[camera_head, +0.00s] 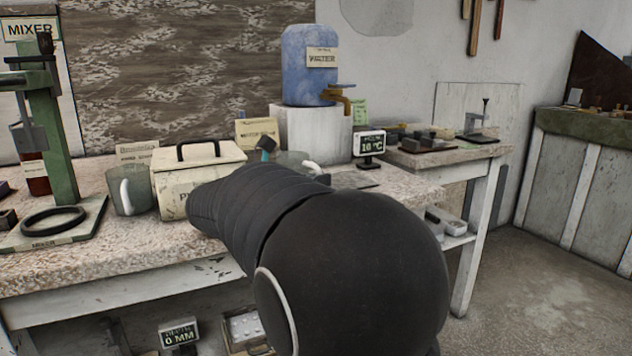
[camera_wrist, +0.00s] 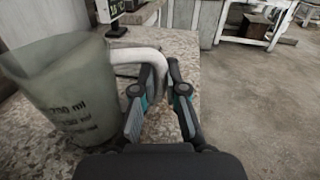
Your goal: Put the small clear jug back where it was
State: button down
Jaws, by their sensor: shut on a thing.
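The small clear jug (camera_wrist: 65,95) fills the left of the wrist view, a greenish see-through cup with dark ml marks and a white handle (camera_wrist: 135,56). My gripper (camera_wrist: 161,76) is shut on that handle, with one finger on each side. In the head view, part of a clear jug (camera_head: 290,157) with a white handle shows behind my arm, left of the temperature display. My arm hides most of it and nearly all of the gripper there.
Another clear jug (camera_head: 130,188) stands left of the plaster box (camera_head: 198,172). The mixer (camera_head: 50,150) is at far left. The water tank (camera_head: 308,65) sits on a white block behind. The temperature display (camera_head: 370,143) stands to the right. Open bench shows at front left.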

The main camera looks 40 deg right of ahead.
jog(key=shift+f, duration=0.1)
jog(key=c, duration=1.2)
grip_release()
jog(key=shift+a, duration=0.15)
jog(key=a, duration=1.1)
jog(key=shift+w+a, duration=0.15)
jog(key=shift+a, duration=0.2)
